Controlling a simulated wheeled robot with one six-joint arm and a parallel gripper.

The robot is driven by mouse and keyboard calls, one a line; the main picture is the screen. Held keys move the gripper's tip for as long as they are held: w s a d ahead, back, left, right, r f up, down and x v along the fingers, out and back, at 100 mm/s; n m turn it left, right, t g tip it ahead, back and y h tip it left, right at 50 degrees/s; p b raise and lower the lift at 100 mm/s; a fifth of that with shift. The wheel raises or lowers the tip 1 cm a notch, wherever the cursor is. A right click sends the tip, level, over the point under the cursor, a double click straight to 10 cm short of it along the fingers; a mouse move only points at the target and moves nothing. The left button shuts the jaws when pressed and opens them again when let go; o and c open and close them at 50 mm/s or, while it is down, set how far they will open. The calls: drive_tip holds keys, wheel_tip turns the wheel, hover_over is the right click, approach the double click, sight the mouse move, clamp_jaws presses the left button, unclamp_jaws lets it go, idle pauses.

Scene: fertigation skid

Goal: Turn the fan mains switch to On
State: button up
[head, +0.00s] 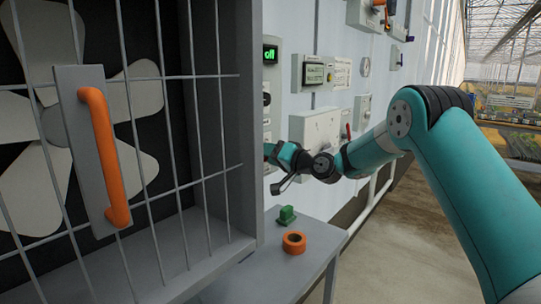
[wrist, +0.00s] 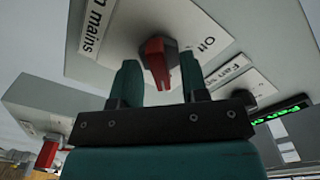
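The fan mains switch (wrist: 157,60) is a red handle on a dark round base, on a pale box with a cut-off "mains" label (wrist: 95,25). The word "Off" (wrist: 208,42) is printed beside it; the handle's exact pointing is hard to read at this angle. In the wrist view my gripper (wrist: 160,68) is open, one finger on each side of the red handle, with gaps showing. In the head view my gripper (head: 269,152) is at the lower part of the narrow wall panel (head: 272,90) beside the fan housing, and the switch is hidden there.
A green display (head: 270,53) reads "off" on the panel. The caged fan with an orange handle (head: 105,155) stands left. Grey boxes line the wall; one has a red lever (head: 348,131). A green block (head: 286,215) and orange ring (head: 294,243) sit on the bench below.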

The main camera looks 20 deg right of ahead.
drive_tip(key=b+v, duration=0.4)
drive_tip(key=v, duration=1.3)
drive_tip(key=shift+s+b, duration=0.2)
drive_tip(key=shift+b, duration=0.1)
